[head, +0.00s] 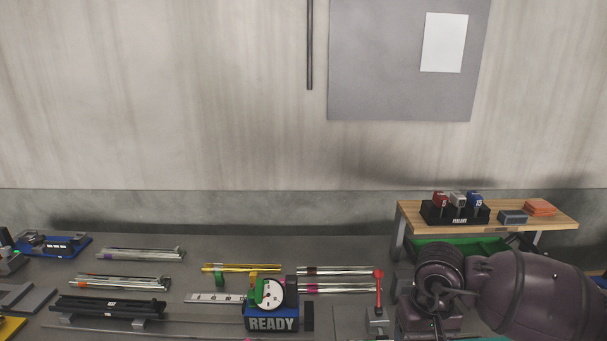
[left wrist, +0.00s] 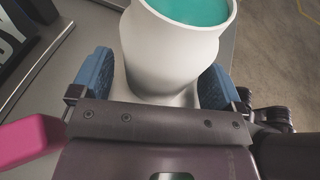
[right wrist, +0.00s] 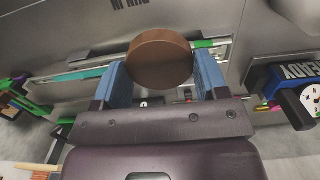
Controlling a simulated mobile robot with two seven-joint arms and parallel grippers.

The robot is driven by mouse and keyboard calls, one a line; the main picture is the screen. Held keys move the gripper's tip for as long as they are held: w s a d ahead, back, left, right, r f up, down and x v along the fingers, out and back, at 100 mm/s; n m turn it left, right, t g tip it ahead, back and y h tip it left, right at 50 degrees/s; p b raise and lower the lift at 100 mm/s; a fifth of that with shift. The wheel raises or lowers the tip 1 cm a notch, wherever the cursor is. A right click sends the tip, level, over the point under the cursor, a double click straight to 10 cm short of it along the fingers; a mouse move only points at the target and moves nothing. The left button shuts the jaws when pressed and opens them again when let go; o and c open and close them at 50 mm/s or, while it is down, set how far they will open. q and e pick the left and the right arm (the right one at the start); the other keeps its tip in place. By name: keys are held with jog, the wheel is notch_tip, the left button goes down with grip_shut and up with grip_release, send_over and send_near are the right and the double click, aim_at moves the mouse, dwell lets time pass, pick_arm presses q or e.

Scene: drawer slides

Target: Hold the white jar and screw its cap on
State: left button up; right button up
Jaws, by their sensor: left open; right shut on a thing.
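The white jar (left wrist: 172,50) stands in the left wrist view with its mouth towards the top, and teal shows inside its rim. My left gripper (left wrist: 158,74) is open, with one blue finger on each side of the jar's lower part. A small gap shows at the left finger; the right finger is very close to the jar, and I cannot tell whether it touches. My right gripper (right wrist: 160,72) is shut on a round brown cap (right wrist: 160,57), held between its blue fingertips above the table. The jar and cap cannot be made out in the head view.
A blue READY box (head: 271,318) with a dial stands on the grey table. Several metal slides (head: 140,254) lie to its left. My right arm covers the right side of the head view. A wooden bench (head: 560,220) stands behind it. A magenta block (left wrist: 30,138) is left of my left gripper.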

pick_arm(q)
jog(key=shift+x, duration=1.15)
pick_arm(e)
jog(key=shift+r, duration=0.25)
pick_arm(q)
jog(key=shift+c, duration=0.2)
jog(key=c, duration=0.9)
